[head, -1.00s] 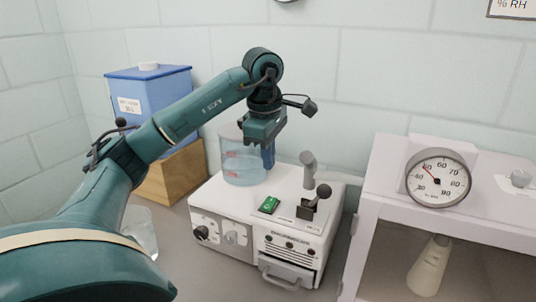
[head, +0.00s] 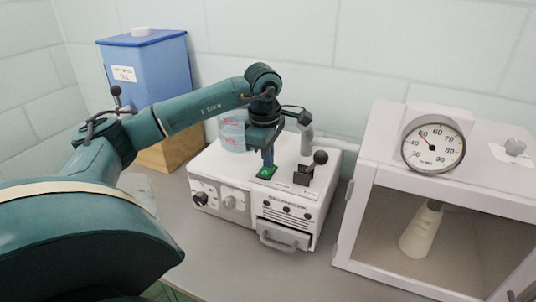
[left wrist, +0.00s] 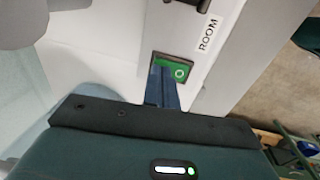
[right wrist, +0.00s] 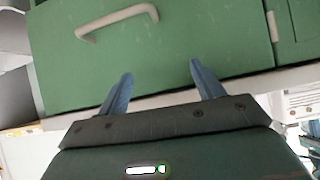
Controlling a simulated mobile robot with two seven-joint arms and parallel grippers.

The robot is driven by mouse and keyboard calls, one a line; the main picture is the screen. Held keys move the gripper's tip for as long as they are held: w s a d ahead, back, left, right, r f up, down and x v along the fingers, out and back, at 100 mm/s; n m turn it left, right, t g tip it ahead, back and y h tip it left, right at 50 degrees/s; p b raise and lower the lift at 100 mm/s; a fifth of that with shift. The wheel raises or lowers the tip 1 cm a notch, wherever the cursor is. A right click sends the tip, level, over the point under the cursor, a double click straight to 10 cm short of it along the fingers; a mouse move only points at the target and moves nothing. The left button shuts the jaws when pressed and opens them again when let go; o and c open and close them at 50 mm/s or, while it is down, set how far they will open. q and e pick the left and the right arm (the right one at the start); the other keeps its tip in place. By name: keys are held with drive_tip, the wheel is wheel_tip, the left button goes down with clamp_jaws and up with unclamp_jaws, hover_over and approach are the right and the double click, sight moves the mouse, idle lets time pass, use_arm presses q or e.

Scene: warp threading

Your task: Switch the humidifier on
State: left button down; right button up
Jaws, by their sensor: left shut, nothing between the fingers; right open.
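The humidifier is a white box (head: 232,182) on the grey counter, with a clear water tank (head: 232,132) at its back left. A green rocker switch (head: 264,173) sits on its top; it also shows in the left wrist view (left wrist: 180,72). My left gripper (head: 267,160) is shut and empty, pointing down with its blue fingertips at the switch. In the left wrist view the tips overlap the switch's near part; they look touching or very close. My right gripper (right wrist: 165,85) is open and empty, in front of a green drawer front (right wrist: 150,55), away from the humidifier.
A black-knobbed lever (head: 320,157) and a grey pipe stub (head: 306,138) stand right of the switch. A white cabinet with a dial gauge (head: 433,143) is further right. A blue tank (head: 150,70) on a wooden block (head: 172,152) stands back left.

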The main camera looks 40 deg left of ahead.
use_arm(q)
drive_tip(key=shift+w+f, duration=0.1)
drive_tip(key=shift+f, duration=0.15)
use_arm(e)
drive_tip(key=shift+s+a, duration=0.1)
drive_tip(key=shift+a, duration=0.25)
drive_tip(key=shift+f, duration=0.1)
use_arm(q)
drive_tip(key=shift+s+d+f, duration=0.1)
drive_tip(key=shift+s+d, duration=0.05)
drive_tip(key=shift+s, duration=0.3)
drive_tip(key=shift+s+d, duration=0.15)
drive_tip(key=shift+s, duration=0.25)
use_arm(e)
drive_tip(key=shift+s+d, duration=0.1)
use_arm(q)
drive_tip(key=shift+r, duration=0.2)
